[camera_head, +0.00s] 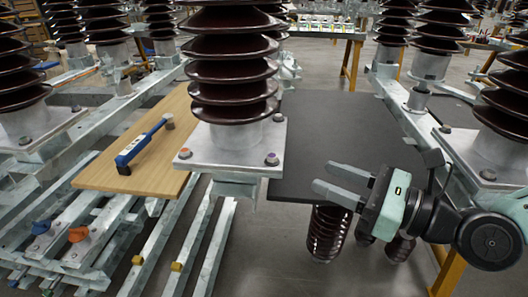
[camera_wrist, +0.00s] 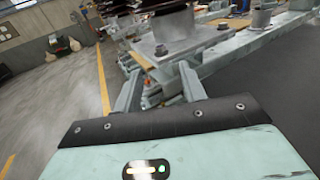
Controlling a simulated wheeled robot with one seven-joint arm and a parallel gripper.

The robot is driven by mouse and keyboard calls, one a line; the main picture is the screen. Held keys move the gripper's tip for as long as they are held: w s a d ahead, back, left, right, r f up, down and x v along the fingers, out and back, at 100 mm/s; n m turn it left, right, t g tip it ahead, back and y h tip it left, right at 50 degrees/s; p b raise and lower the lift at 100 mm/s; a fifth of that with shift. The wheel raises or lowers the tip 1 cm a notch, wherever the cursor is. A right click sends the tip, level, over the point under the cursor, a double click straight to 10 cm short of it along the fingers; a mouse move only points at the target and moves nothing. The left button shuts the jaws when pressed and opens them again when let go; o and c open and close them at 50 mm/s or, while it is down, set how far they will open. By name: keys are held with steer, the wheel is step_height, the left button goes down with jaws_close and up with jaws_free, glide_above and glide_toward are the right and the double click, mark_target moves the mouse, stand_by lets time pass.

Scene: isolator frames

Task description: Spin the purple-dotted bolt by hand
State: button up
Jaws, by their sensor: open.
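The purple-dotted bolt (camera_head: 271,159) sits at the front right corner of the square steel base plate (camera_head: 228,160) under the central brown insulator (camera_head: 232,75). An orange-dotted bolt (camera_head: 184,153) is at the plate's front left corner. My gripper (camera_head: 325,179) is to the right of the purple-dotted bolt and apart from it, with its fingers pointing left. The fingers are open and empty. In the wrist view the open gripper (camera_wrist: 157,78) faces a steel plate with a bolt (camera_wrist: 161,50); any dot colour there is too small to tell.
A blue-and-white tool (camera_head: 142,146) lies on the wooden board (camera_head: 95,172) at left. A dark board (camera_head: 345,120) lies behind my gripper. Steel beams and more insulators stand on both sides.

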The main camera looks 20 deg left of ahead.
mark_target(277, 158)
steer(key=b+x, duration=0.2)
steer(key=x, duration=1.2)
jaws_close()
